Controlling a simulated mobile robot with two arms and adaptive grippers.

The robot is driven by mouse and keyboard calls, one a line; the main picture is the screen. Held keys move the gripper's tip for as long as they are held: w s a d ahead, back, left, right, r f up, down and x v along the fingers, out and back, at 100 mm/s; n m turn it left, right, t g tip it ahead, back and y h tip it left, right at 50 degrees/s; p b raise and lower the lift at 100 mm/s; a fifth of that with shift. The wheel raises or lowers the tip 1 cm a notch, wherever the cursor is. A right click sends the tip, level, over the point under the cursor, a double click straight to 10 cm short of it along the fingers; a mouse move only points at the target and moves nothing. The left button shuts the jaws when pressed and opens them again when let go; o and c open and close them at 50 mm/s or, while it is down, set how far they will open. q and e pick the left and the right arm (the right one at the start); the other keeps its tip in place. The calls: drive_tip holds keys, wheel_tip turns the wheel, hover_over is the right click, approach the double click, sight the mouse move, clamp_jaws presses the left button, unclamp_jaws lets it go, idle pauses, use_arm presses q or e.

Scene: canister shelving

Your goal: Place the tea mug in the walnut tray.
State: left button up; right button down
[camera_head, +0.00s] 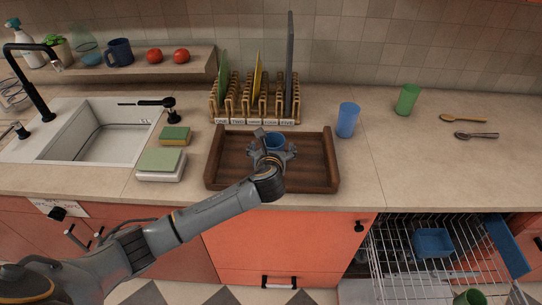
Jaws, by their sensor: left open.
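The walnut tray (326,185) is a dark wooden tray with raised sides on the counter. A blue mug (275,139) stands inside it, near the middle and toward the back. The gripper hides its lower part and any handle. My left gripper (273,150) is open, over the tray and right at the mug, with fingers at either side of it. I cannot tell whether they touch it. A dark blue mug with a handle (119,52) stands on the back ledge. My right gripper is not in view.
A dish rack (255,105) with upright plates stands behind the tray. A blue cup (347,119) and green cup (407,99) stand right of it. Sponges (174,136) and the sink (110,138) are left. An open dishwasher rack (395,265) is below right.

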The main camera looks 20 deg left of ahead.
use_arm(q)
drive_tip(key=v, duration=0.8)
drive_tip(key=shift+s+b, duration=0.25)
drive_tip(key=shift+b, duration=0.1)
drive_tip(key=shift+d, duration=0.1)
